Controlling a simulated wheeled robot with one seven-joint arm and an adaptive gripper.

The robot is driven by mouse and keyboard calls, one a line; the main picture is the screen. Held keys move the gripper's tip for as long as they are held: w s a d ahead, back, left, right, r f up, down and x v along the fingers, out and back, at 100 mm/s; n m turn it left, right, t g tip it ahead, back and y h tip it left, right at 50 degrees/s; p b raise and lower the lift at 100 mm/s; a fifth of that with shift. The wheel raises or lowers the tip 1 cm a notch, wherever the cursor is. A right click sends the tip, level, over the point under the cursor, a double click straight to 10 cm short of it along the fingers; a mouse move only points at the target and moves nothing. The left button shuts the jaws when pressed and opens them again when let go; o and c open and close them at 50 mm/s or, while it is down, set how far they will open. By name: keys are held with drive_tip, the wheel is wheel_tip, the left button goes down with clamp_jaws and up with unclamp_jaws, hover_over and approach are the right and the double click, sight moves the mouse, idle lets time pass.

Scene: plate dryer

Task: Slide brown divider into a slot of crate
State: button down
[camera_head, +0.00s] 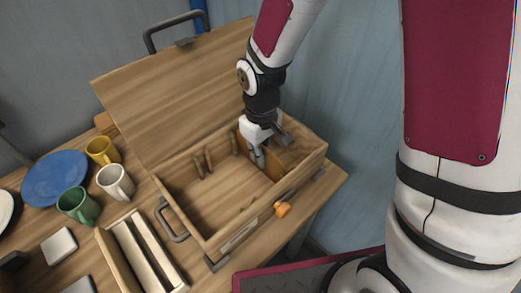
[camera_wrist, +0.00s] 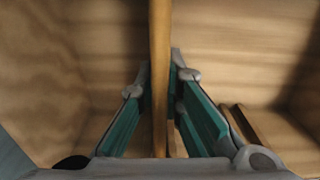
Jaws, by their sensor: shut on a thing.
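The crate (camera_head: 236,232) is a wooden chest with its lid raised, on the table. My gripper (camera_head: 258,158) reaches down into its right part. It is shut on the brown divider (camera_head: 272,165), a thin upright panel standing inside the crate's walls. In the wrist view the divider (camera_wrist: 160,40) runs edge-on between the teal-padded fingers of my gripper (camera_wrist: 160,70). Thin slot rails (camera_wrist: 246,125) show to the right of the fingers. More rails (camera_head: 203,165) stand on the crate's back wall in the head view. Whether the divider's edges sit in a slot cannot be told.
The raised lid (camera_head: 180,90) stands behind the crate. Left of it are a blue plate (camera_head: 54,178), a yellow mug (camera_head: 102,151), a white mug (camera_head: 115,182) and a green mug (camera_head: 77,205). A narrow box (camera_head: 145,258) stands at the front left. The crate's left part is empty.

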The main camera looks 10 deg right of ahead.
drive_tip(key=shift+f, duration=0.1)
drive_tip(key=c, duration=1.7)
unclamp_jaws()
drive_tip(key=shift+o, duration=0.2)
wheel_tip(320, 180, up, 12)
